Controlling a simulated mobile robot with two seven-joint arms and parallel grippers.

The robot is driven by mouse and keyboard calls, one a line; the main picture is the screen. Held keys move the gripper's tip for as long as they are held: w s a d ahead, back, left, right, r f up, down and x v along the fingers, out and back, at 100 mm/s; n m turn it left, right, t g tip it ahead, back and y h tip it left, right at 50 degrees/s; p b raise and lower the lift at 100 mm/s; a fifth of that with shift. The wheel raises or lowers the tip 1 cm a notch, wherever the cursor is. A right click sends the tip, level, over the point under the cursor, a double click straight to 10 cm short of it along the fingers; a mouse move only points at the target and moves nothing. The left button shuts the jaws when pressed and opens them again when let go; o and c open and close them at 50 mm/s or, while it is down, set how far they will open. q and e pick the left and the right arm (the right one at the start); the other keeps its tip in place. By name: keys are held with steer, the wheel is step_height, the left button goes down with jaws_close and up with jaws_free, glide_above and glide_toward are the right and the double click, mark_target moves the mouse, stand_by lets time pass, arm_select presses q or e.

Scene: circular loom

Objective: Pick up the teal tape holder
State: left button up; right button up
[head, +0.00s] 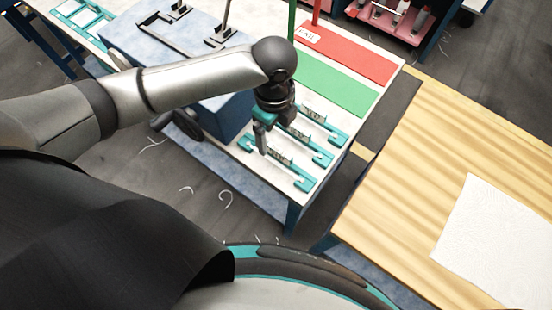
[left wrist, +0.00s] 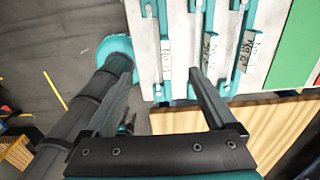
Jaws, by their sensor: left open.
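Three long teal tape holders lie side by side on the white table top. In the head view the nearest holder (head: 303,183) is partly hidden by my gripper, the middle holder (head: 323,160) is behind it, and the far holder (head: 340,138) is farthest. In the left wrist view the same row shows as a left holder (left wrist: 164,30), a middle holder (left wrist: 196,45) and a right holder (left wrist: 250,22), each with a pale printed label. My left gripper (head: 268,142) is open and empty, pointing down over the near holders. The exact gap to them is unclear. My right gripper is not in view.
A green panel (head: 335,86) and a red panel (head: 345,50) lie on the same white table. A blue box (head: 230,116) stands beside the holders. A wooden table (head: 430,150) with a white sheet (head: 500,235) is at the right, across a narrow gap.

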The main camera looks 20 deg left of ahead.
arm_select(q)
glide_above(274, 159)
step_height(274, 159, down, 4)
steer(key=shift+w+f, duration=0.15)
steer(key=shift+f, duration=0.55)
step_height(274, 159, down, 5)
steer(key=shift+r+b, duration=0.1)
steer(key=shift+b, duration=0.2)
steer(key=shift+s, duration=0.2)
steer(key=shift+c, duration=0.2)
jaws_close()
step_height(274, 159, up, 20)
steer(key=p, duration=0.2)
